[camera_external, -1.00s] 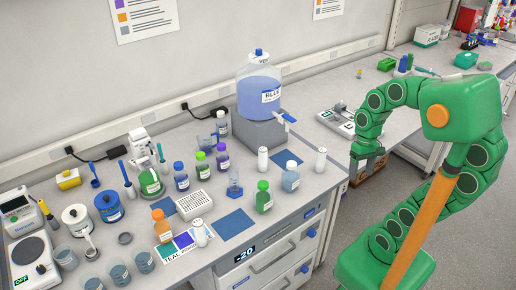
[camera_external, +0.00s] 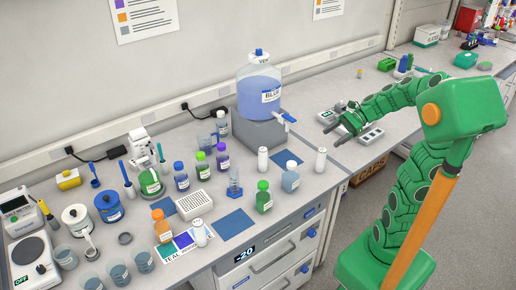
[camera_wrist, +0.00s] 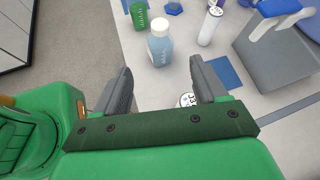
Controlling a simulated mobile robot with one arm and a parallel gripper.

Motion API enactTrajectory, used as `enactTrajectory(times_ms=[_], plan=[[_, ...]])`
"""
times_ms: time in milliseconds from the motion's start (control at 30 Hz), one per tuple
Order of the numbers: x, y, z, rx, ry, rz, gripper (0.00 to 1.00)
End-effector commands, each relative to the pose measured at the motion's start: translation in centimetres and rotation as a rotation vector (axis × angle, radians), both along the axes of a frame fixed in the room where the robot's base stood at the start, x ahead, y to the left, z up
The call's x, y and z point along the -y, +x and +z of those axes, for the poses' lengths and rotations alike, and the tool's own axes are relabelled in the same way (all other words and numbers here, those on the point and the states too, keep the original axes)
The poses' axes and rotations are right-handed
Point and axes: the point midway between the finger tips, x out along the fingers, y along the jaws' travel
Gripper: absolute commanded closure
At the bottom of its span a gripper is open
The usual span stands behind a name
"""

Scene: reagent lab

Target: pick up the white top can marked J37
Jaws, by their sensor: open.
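A can with a white top (camera_wrist: 187,100) shows in the wrist view between my fingers, partly hidden by my gripper's body; its top carries a dark marking that looks like J37. It appears to be the white can (camera_external: 321,160) near the bench's right end in the external view. My gripper (camera_external: 333,130) is open, empty and above the bench, apart from the can. Its spread fingers (camera_wrist: 161,68) also show in the wrist view. Other white cans stand by the tank (camera_external: 262,160) and by the colored card (camera_external: 199,233); their markings are too small to read.
A bottle of blue liquid (camera_external: 290,178) and a green bottle (camera_external: 264,197) stand near the can. The blue tank (camera_external: 259,95) on its grey stand (camera_external: 258,133) is behind. Blue mats (camera_external: 234,224) lie flat.

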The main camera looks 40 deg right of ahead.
Motion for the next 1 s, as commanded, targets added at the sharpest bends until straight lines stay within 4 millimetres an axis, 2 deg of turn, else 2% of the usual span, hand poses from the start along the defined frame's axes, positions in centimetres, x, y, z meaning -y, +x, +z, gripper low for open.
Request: enactTrajectory(times_ms=[33,300,800,1000], plan=[[1.1,0.6,-0.1,-0.017,0.036,-0.048,0.28],[5.9,2.8,0.0,-0.098,0.204,-0.262,0.28],[5.6,2.7,-9.9,-0.098,0.197,-0.252,0.28],[5.5,2.8,-11.6,-0.095,0.196,-0.251,0.28]])
